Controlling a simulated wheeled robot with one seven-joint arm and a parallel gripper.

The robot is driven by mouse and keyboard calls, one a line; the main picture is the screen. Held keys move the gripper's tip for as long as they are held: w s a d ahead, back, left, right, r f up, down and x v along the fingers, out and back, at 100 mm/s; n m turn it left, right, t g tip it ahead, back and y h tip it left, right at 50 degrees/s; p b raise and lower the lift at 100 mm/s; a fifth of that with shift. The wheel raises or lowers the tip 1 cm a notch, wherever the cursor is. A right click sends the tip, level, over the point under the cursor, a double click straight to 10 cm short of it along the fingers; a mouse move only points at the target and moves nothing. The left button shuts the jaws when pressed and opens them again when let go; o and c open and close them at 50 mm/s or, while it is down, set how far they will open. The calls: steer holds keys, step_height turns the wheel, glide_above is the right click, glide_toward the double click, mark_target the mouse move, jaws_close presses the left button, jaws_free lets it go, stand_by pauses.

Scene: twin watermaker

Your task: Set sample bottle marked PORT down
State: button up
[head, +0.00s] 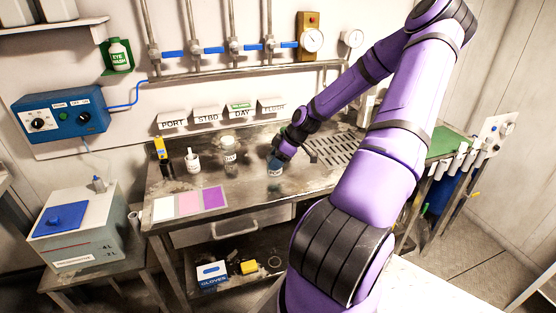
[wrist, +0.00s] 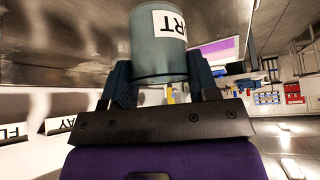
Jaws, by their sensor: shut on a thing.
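The sample bottle marked PORT (wrist: 158,45) is a grey-green cylinder with a white label in the wrist view, where only the letters RT show. My gripper (wrist: 163,82) is shut on it, with one finger on each side. In the head view the bottle (head: 275,170) is upright at the end of my arm, low over the steel bench (head: 250,203). I cannot tell whether its base touches the bench. My gripper (head: 278,158) partly hides its top.
Another labelled bottle (head: 229,155) and a white cup (head: 193,162) stand to the left. White, pink and purple mats (head: 189,203) lie at the front left. Signs PORT (head: 173,123), STBD, DAY and FLUSH line the back. A grated drain (head: 338,150) is at right.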

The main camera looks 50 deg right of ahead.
steer(key=shift+f, duration=1.45)
steer(key=shift+f, duration=0.1)
steer(key=o, duration=1.1)
